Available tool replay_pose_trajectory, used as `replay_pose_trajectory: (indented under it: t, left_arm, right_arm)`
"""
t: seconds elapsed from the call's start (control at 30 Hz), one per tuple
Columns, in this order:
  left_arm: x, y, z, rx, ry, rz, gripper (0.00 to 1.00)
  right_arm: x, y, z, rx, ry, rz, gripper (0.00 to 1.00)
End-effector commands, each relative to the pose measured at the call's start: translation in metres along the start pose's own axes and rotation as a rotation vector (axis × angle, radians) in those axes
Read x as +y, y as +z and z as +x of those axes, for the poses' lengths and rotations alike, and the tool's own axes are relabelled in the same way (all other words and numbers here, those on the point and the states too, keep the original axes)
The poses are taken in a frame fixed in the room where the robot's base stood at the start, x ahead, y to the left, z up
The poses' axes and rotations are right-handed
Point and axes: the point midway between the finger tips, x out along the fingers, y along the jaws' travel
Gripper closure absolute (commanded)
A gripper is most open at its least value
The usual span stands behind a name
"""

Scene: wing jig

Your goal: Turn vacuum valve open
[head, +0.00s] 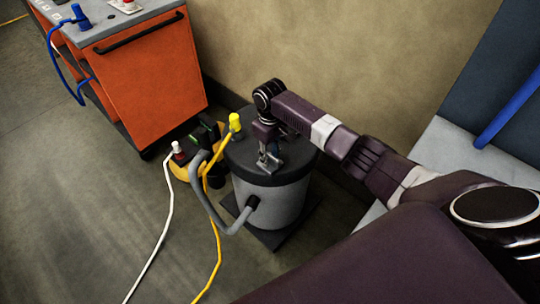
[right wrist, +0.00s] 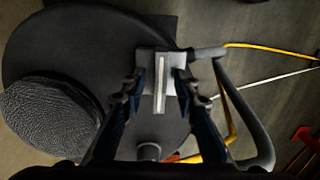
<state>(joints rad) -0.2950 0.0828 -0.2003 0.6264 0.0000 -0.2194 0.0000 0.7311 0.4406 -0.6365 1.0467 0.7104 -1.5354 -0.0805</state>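The vacuum valve (right wrist: 161,84) shows in the right wrist view as a pale metal block with a thin, light lever lying lengthwise along the picture. It sits on the dark round lid (right wrist: 60,50) of a grey drum (head: 270,204). My right gripper (right wrist: 158,88) is over the valve, with one finger on each side of the lever. Its fingers are apart and I see gaps between them and the lever. In the head view the right gripper (head: 268,160) points down at the lid and largely hides the valve. My left gripper is in neither view.
A yellow fitting (head: 236,122) stands on the lid's left edge. A grey hose (head: 212,208) curves from the drum to a yellow and black unit (head: 185,172). Yellow and white cords cross the floor. An orange cabinet (head: 152,82) stands at upper left, a wall behind.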

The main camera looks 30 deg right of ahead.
Motion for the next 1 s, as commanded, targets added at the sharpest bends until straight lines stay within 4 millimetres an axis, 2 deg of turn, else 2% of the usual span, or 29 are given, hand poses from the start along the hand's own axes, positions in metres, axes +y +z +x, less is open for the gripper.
replay_pose_trajectory:
  t: [0.07, 0.3, 0.67, 1.0]
  left_arm:
    - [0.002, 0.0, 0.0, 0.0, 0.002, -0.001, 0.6]
    - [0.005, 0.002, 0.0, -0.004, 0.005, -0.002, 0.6]
    - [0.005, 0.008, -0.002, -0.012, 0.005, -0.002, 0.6]
    - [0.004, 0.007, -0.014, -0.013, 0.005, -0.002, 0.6]
  right_arm:
    - [0.0, 0.0, 0.0, 0.0, 0.0, 0.0, 0.73]
    - [0.0, 0.0, 0.0, 0.0, 0.0, 0.0, 0.99]
    - [0.0, 0.0, -0.001, 0.0, 0.0, -0.019, 1.0]
    - [-0.001, 0.0, -0.003, -0.001, -0.001, -0.2, 1.0]
